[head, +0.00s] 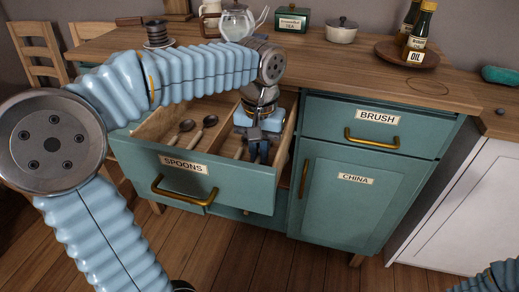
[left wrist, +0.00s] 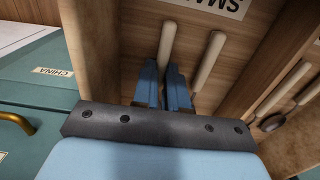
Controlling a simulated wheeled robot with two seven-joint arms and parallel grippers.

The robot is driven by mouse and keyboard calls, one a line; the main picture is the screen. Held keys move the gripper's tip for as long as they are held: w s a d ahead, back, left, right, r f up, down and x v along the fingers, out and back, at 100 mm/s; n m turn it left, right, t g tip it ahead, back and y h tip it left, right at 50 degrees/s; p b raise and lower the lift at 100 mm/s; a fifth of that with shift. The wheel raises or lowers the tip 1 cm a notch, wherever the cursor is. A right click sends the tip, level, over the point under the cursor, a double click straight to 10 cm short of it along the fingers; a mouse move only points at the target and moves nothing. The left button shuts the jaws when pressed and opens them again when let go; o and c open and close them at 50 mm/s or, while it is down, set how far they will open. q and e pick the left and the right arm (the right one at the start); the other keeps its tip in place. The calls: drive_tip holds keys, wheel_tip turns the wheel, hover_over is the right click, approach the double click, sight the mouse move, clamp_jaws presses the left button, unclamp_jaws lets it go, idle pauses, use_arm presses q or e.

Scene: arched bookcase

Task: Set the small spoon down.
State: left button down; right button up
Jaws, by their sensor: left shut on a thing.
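My left gripper (head: 258,158) reaches down into the right compartment of the open drawer labelled SPOONS (head: 228,188). In the left wrist view its blue fingers (left wrist: 164,72) are shut on the pale handle of the small spoon (left wrist: 167,42). The spoon's bowl is hidden by the gripper. Another pale handle (left wrist: 208,60) lies just beside the fingers in the same compartment. A label starting with SMA (left wrist: 222,6) is on the compartment, partly cut off. I cannot tell whether the held spoon touches the drawer floor. My right gripper is not in view.
Two dark-bowled spoons (head: 203,131) lie in the drawer's left compartment, beyond a wooden divider (left wrist: 262,65). The BRUSH drawer (head: 340,122) and CHINA door (head: 340,205) are closed. The countertop (head: 350,78) above holds a pot (head: 342,34), a tea box (head: 292,20) and bottles.

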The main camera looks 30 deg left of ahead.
sight(259, 156)
use_arm(q)
drive_tip(key=shift+f, duration=0.1)
drive_tip(key=c, duration=1.2)
unclamp_jaws()
drive_tip(key=shift+o, duration=0.2)
drive_tip(key=shift+r, duration=0.25)
wheel_tip(259, 156, up, 12)
drive_tip(key=p, duration=0.1)
drive_tip(key=shift+p, duration=0.4)
drive_tip(key=shift+f, duration=0.15)
